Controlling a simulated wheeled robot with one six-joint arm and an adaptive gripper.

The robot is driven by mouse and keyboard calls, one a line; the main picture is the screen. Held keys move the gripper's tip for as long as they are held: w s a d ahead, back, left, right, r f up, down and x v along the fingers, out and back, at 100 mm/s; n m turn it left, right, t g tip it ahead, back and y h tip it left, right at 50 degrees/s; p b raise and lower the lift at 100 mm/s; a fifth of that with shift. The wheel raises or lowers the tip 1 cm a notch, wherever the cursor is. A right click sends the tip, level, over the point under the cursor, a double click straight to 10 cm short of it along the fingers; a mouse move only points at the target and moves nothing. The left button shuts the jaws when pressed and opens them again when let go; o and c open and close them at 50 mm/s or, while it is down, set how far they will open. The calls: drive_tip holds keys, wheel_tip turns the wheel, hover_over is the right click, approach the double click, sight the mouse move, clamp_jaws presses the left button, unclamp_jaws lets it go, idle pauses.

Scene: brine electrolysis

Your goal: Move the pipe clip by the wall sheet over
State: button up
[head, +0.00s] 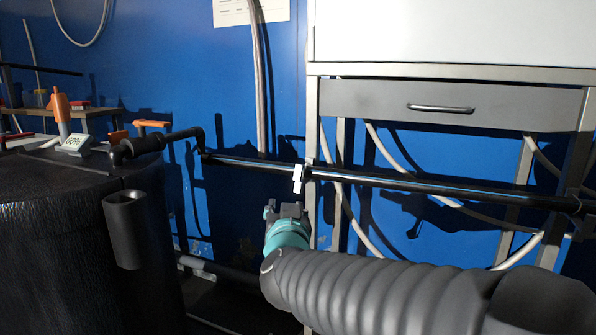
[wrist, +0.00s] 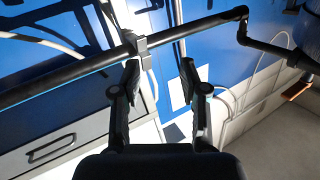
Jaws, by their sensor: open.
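The pipe clip (head: 298,178) is a small pale block on a black horizontal pipe (head: 420,186), just left of the cabinet leg. In the wrist view the clip (wrist: 135,42) looks grey and sits around the pipe, beyond the left fingertip. The wall sheet (head: 251,11) is white paper on the blue wall at the top; a white patch that looks like it shows in the wrist view (wrist: 178,92). My gripper (head: 287,208) is just below the clip in the head view. In the wrist view my gripper (wrist: 160,70) is open, with nothing between its fingers.
A grey cabinet (head: 445,100) with a drawer stands at the right; the pipe runs across below it. Pale hoses (head: 350,205) hang behind its legs. A black tank (head: 70,235) stands at the left. Cables (head: 262,100) run down the wall near the clip.

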sight(298, 185)
drive_tip(key=w+m+h+p, duration=0.1)
drive_tip(key=w+h, duration=0.1)
drive_tip(key=w, duration=0.2)
drive_tip(key=w+d+m+h+p, duration=0.1)
drive_tip(key=w+h, duration=0.2)
drive_tip(key=w, duration=0.1)
drive_tip(key=w+m+h+p, duration=0.1)
drive_tip(key=w+h, duration=0.2)
drive_tip(key=w, duration=0.1)
drive_tip(key=shift+d+r+m, duration=0.4)
clamp_jaws()
